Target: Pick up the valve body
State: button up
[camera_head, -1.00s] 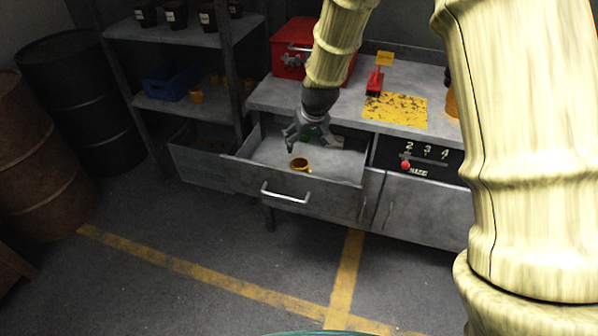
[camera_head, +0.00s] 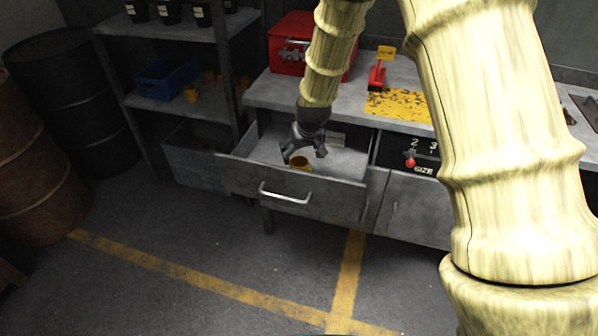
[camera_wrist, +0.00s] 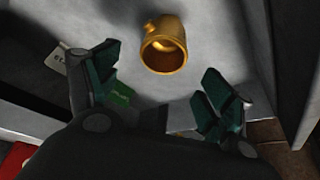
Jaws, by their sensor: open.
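The valve body is a small brass-coloured hollow piece with a side stub. It lies in the open grey drawer and shows in the head view (camera_head: 299,162) and, whole, in the wrist view (camera_wrist: 165,45). My gripper (camera_head: 303,155) is open and empty, reaching down into the drawer just by the valve body. In the wrist view its green-padded fingers (camera_wrist: 163,88) are spread wide, with the valve body beyond the fingertips, about midway between them. I see no contact. The drawer (camera_head: 312,197) is pulled out, its handle facing front.
The bench top (camera_head: 348,100) above the drawer holds a red box (camera_head: 283,50) and a yellow mat (camera_head: 398,104). A shelf (camera_head: 205,106) with a blue bin (camera_head: 167,77) stands left, near barrels.

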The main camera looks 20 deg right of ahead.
aim_at(299, 161)
jog(key=shift+s+p+x, duration=0.15)
jog(key=shift+s+x, duration=0.05)
jog(key=shift+x, duration=0.8)
jog(key=shift+s+p+x, duration=0.15)
jog(key=shift+s+x, duration=0.05)
jog(key=shift+x, duration=1.75)
jog(key=shift+a, duration=0.1)
jog(key=c, duration=1.3)
jog(key=shift+c, duration=0.6)
jog(key=shift+r, duration=0.15)
